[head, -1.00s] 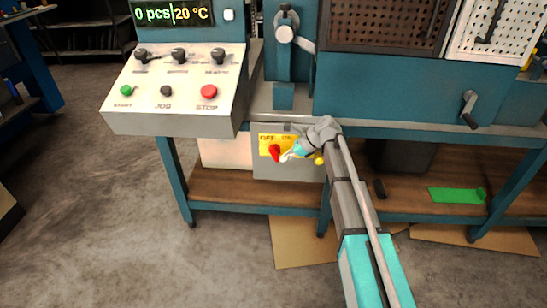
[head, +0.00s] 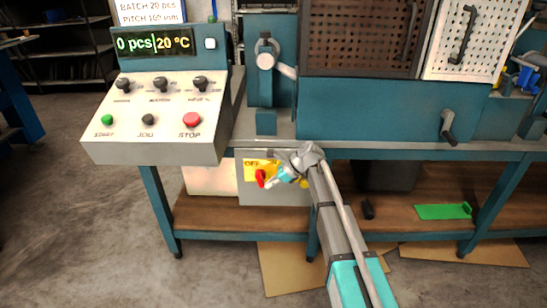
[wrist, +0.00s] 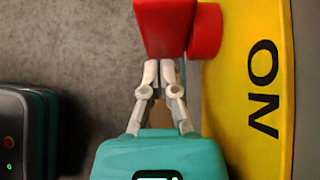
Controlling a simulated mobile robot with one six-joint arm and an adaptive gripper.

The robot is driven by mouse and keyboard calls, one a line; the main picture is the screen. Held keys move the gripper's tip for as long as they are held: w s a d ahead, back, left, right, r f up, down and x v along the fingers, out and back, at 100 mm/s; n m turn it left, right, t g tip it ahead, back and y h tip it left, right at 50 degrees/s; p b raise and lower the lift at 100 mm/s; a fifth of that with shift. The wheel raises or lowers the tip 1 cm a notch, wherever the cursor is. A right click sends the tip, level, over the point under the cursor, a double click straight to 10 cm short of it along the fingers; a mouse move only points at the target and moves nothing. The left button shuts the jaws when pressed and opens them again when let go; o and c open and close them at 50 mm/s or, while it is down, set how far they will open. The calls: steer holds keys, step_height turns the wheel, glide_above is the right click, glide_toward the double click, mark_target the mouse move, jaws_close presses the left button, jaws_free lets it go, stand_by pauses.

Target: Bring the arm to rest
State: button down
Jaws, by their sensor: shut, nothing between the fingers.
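My gripper (wrist: 158,72) is shut and empty in the wrist view, its fingertips just below the red switch handle (wrist: 165,25). I cannot tell whether they touch it. A yellow plate (wrist: 240,90) marked ON lies behind the handle, to the right. In the head view my gripper (head: 271,183) is in front of the grey switch box under the machine bench, beside the red handle (head: 261,177). The yellow plate (head: 252,166) there is partly hidden by my arm.
A control panel (head: 160,112) with knobs and START, JOG and STOP buttons stands above left. Its display reads 0 pcs and 20 °C. The bench's lower wooden shelf (head: 400,205) holds a green piece (head: 444,211). Bare floor (head: 95,235) lies to the left.

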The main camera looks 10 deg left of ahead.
steer(key=shift+w+r, duration=0.1)
steer(key=shift+r, duration=0.05)
step_height(320, 180, up, 9)
steer(key=p, duration=0.9)
steer(key=shift+w, duration=0.1)
steer(key=shift+r+p, duration=0.4)
steer(key=shift+p, duration=0.15)
